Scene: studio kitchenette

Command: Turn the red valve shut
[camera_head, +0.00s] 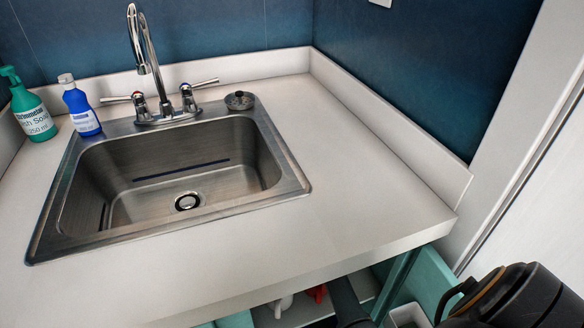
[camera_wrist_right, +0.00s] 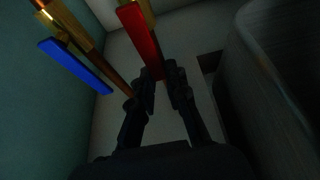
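The red valve's lever (camera_wrist_right: 139,35) shows in the right wrist view, hanging from a brass fitting on a copper pipe. My right gripper (camera_wrist_right: 166,72) is below it, with its two dark fingers apart. The lower end of the red lever is close to the left fingertip; I cannot tell whether they touch. Nothing shows clamped between the fingers. In the head view, the under-counter area is mostly hidden, with a small red piece (camera_head: 317,293) just below the counter edge; I cannot tell if it is the valve. My left gripper is not in view.
A blue lever (camera_wrist_right: 75,66) on a second pipe hangs to the left of the red one. A dark rounded surface (camera_wrist_right: 275,70) stands close on the right. Above are the counter (camera_head: 370,215), steel sink (camera_head: 290,185), faucet (camera_head: 150,75) and two bottles.

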